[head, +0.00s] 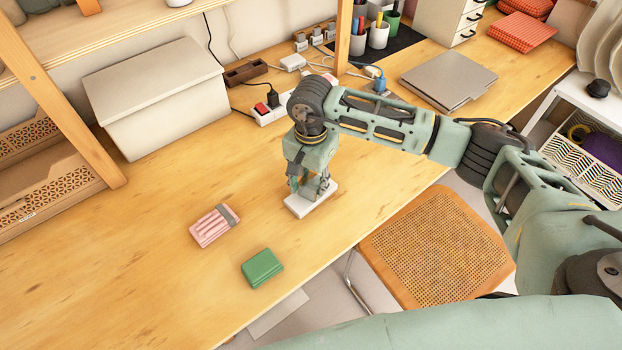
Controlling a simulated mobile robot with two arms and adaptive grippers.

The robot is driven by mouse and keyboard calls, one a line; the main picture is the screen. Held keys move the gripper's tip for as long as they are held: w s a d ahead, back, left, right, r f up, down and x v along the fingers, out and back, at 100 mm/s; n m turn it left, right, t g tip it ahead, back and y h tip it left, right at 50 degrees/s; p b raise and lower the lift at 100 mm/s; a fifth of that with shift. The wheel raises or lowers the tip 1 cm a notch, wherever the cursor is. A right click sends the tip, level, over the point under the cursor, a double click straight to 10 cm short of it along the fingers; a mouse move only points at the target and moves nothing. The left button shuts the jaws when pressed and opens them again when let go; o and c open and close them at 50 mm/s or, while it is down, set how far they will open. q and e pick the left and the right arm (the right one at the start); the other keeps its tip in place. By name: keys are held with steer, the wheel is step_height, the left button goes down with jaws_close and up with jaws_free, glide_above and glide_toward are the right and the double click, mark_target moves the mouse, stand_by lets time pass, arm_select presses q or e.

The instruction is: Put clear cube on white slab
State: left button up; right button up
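The white slab (300,208) lies flat on the wooden table, near its front edge. My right gripper (311,187) points straight down, with its fingertips just over the slab. The fingers are small and dark here, and I cannot tell whether they are open or shut. I cannot make out the clear cube; it may be hidden at or between the fingers. My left gripper is not in view.
A pink bundle with a grey band (215,226) and a green block (262,268) lie on the table (150,250) left of the slab. A white box (155,95), power strip (268,114) and laptop (448,77) stand farther back. A cane stool (438,250) is in front.

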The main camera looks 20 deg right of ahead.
mark_target(311, 180)
steer(key=o, duration=0.4)
steer(key=shift+r+p, duration=0.25)
steer(key=shift+p, duration=0.05)
steer(key=shift+w+r+b, duration=0.1)
steer(key=shift+r+b, duration=0.25)
step_height(311, 180, up, 11)
steer(key=b, duration=0.2)
steer(key=shift+b, duration=0.3)
